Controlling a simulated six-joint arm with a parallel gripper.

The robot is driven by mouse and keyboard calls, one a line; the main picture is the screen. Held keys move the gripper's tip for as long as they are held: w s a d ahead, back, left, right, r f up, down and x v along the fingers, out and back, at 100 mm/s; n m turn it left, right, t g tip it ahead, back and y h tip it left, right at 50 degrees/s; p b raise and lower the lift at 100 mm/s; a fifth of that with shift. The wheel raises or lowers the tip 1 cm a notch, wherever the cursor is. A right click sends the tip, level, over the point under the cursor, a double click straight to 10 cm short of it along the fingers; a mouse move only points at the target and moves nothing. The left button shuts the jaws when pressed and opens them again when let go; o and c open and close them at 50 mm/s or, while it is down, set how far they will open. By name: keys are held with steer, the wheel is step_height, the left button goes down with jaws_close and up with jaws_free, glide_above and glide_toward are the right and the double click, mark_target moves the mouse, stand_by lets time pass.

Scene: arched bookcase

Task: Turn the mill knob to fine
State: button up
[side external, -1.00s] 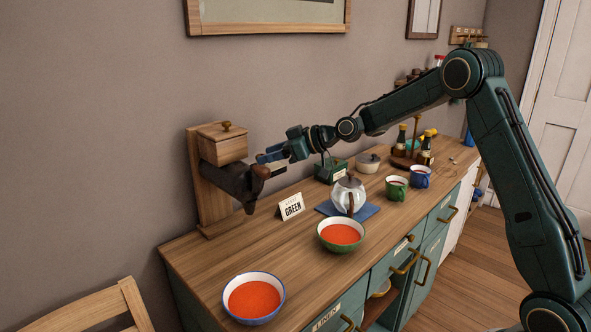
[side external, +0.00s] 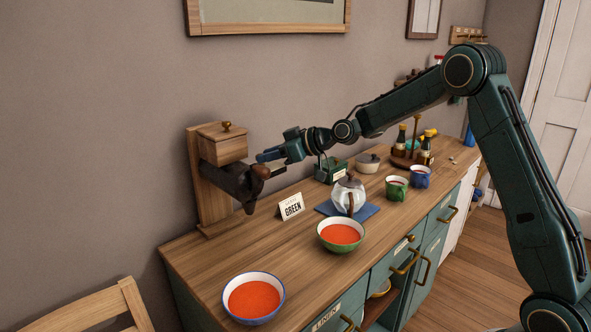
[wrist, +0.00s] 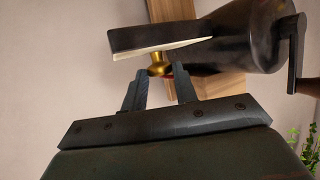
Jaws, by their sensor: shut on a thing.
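The mill (side external: 232,178) is mounted on a wooden backboard at the left end of the counter, with a wooden box on top and a dark metal body. It also shows in the wrist view (wrist: 245,35). A small brass knob (wrist: 159,66) shows in the wrist view at the mill's underside or face, between my fingertips. My gripper (wrist: 159,85) is shut on this knob. In the side view my gripper (side external: 268,156) reaches the mill from the right, and the knob cannot be made out there. The knob's setting marks cannot be read.
A crank with a brown wooden handle (side external: 261,171) stands close to my fingers.

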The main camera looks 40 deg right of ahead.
steer(key=shift+s+a+m+t+h, duration=0.1)
steer(key=shift+a+m+t+h, duration=0.15)
steer(key=shift+m+h, duration=0.6)
steer(key=shift+a+m+t+h, duration=0.15)
steer(key=shift+m+t+h, duration=0.2)
steer(key=shift+m+h, duration=0.45)
steer(key=shift+d, duration=0.1)
steer(key=o, duration=0.9)
steer(key=shift+o, duration=0.2)
steer(key=shift+s, duration=0.1)
steer(key=v, duration=1.3)
steer(key=shift+s, duration=0.3)
steer(key=shift+r, duration=0.1)
